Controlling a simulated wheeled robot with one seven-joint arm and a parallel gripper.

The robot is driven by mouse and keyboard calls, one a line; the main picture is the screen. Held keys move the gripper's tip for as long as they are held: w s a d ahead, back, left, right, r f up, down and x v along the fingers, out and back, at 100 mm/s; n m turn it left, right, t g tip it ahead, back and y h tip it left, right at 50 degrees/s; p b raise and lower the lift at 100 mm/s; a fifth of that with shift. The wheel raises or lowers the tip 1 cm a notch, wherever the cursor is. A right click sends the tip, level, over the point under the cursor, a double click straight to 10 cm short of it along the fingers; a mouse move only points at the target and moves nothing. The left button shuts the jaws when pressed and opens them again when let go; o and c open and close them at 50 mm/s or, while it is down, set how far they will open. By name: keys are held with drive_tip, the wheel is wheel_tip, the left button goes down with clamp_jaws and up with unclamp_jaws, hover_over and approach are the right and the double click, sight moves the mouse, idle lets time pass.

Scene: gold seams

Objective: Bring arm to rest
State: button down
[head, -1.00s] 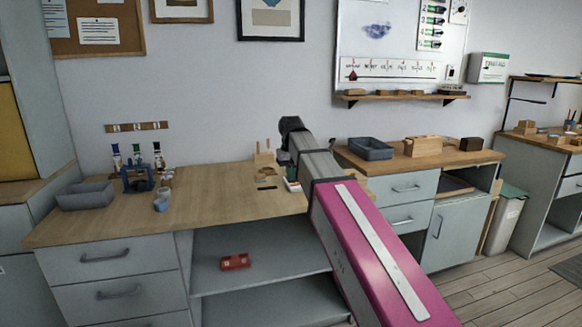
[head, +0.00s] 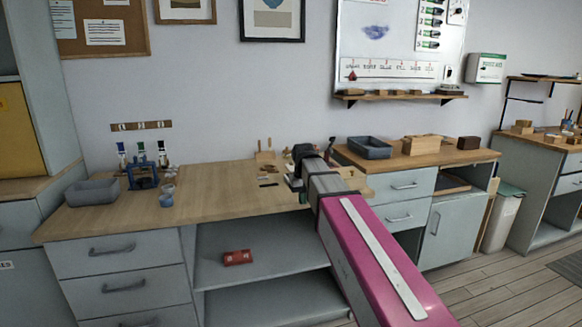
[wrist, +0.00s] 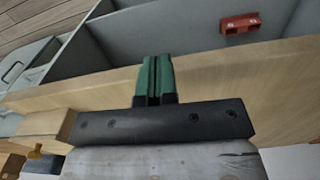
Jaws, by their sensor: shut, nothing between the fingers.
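My arm reaches forward in the head view, its magenta and grey links low over the right end of the wooden workbench (head: 225,190). My gripper (wrist: 154,62) shows in the wrist view with its two green fingers shut together and nothing between them. The fingers are over the bench's front edge in that view; whether they touch it I cannot tell. In the head view the fingers are mostly hidden by my own arm.
A red box (head: 238,257) lies on the open shelf under the bench. A grey bin (head: 92,191), a blue bottle rack (head: 143,176) and a small blue cup (head: 166,196) stand at the bench's left.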

drive_tip(key=s+d+f+m, duration=0.1)
drive_tip(key=s+d+f, duration=0.4)
drive_tip(key=f, duration=0.3)
drive_tip(key=s+d+f, duration=0.4)
drive_tip(key=s+f, duration=0.2)
drive_tip(key=f, duration=0.3)
drive_tip(key=s+d+f+m, duration=0.1)
drive_tip(key=s+d+f, duration=0.4)
drive_tip(key=f, duration=0.4)
drive_tip(key=shift+s+d+m, duration=0.3)
drive_tip(key=shift+s, duration=0.15)
